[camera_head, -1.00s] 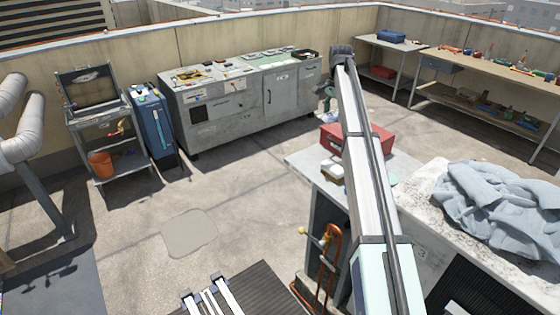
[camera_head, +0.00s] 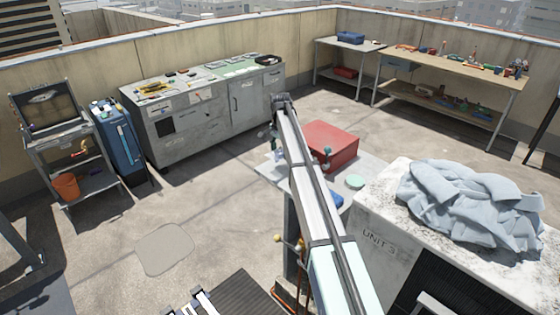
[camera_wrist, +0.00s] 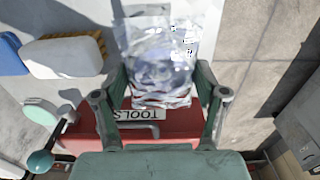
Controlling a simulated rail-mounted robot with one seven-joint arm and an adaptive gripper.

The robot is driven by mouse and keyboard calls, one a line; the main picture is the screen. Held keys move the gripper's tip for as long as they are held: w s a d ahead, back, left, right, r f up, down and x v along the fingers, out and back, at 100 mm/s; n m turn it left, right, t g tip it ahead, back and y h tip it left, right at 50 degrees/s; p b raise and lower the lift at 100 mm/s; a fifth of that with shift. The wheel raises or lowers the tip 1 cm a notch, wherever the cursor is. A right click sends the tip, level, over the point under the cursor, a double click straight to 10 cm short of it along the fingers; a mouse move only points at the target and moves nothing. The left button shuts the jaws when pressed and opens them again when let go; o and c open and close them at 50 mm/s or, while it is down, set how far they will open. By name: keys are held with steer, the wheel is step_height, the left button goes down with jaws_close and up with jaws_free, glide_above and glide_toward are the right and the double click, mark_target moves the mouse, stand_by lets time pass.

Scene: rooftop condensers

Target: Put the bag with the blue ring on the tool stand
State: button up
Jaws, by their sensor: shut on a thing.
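My gripper (camera_wrist: 163,98) is shut on a clear plastic bag (camera_wrist: 180,38) in the wrist view. The bag sticks out beyond the fingertips, with glare on it and a blurred bluish-grey round shape inside; I cannot make out clearly whether this is the blue ring. In the head view the bag and fingers are hidden behind my arm. Below the gripper is a red box marked TOOLS (camera_wrist: 85,130), also in the head view (camera_head: 333,139) on a light table. A grey shelf stand (camera_head: 56,146) with an open case stands at the far left; I cannot tell whether it is the tool stand.
A grey cloth heap (camera_head: 470,208) covers part of a unit at right. A grey cabinet (camera_head: 215,122) and workbench (camera_head: 450,68) stand behind. The middle floor is open.

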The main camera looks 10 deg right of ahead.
mark_target(280, 169)
steer(key=shift+f+p, duration=0.75)
steer(key=shift+f, duration=2.45)
steer(key=shift+f, duration=0.15)
steer(key=o, duration=1.1)
steer(key=shift+o, duration=0.2)
step_height(280, 169, up, 12)
steer(key=b, duration=0.3)
steer(key=shift+r, duration=0.2)
